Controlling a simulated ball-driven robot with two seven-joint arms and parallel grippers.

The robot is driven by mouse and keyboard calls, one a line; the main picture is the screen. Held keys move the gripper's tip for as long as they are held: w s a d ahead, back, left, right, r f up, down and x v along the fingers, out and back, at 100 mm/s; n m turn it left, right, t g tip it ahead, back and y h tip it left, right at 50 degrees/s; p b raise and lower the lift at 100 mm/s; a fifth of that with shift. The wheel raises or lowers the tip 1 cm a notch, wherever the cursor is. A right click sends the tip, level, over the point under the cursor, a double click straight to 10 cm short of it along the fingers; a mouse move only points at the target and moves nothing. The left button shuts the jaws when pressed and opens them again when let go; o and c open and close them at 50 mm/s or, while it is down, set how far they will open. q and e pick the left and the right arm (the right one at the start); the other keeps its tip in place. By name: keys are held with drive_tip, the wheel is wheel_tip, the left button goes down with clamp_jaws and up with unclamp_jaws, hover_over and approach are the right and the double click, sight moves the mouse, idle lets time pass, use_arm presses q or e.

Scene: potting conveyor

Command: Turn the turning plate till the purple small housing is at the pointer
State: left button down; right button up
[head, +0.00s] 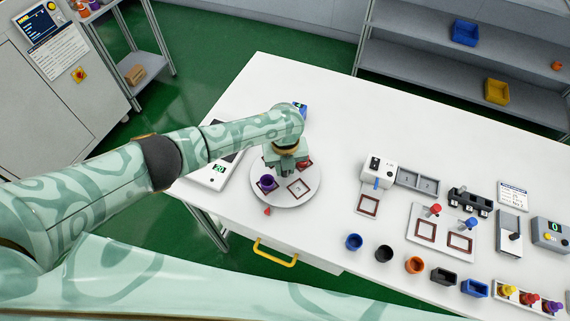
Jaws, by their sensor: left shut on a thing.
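The round turning plate (310,195) lies on the white table with square frames marked on it. The purple small housing (267,183) stands on its left part. The small red pointer (267,211) is on the table just off the plate's front-left rim; the housing is a little behind it, not in line with it from the plate's middle. My left gripper (283,170) points down over the middle of the plate and is shut, it seems on the plate's middle part; the grip itself is hidden. A red thing (305,164) shows partly beside it. My right gripper is out of view.
A scale-like device (209,174) stands left of the plate, close under my left arm. Several small housings, including a blue one (354,242), line the front edge.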

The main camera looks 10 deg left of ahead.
use_arm(q)
drive_tip(key=shift+r+n+p, duration=0.15)
drive_tip(key=shift+n+p, duration=0.65)
drive_tip(key=shift+n, duration=0.7)
drive_tip(key=shift+w+n+p, duration=0.1)
drive_tip(key=shift+n+p, duration=0.4)
drive_tip(key=shift+n, duration=1)
drive_tip(key=c, duration=1.5)
unclamp_jaws()
wheel_tip(320, 180, up, 16)
drive_tip(key=p, duration=0.7)
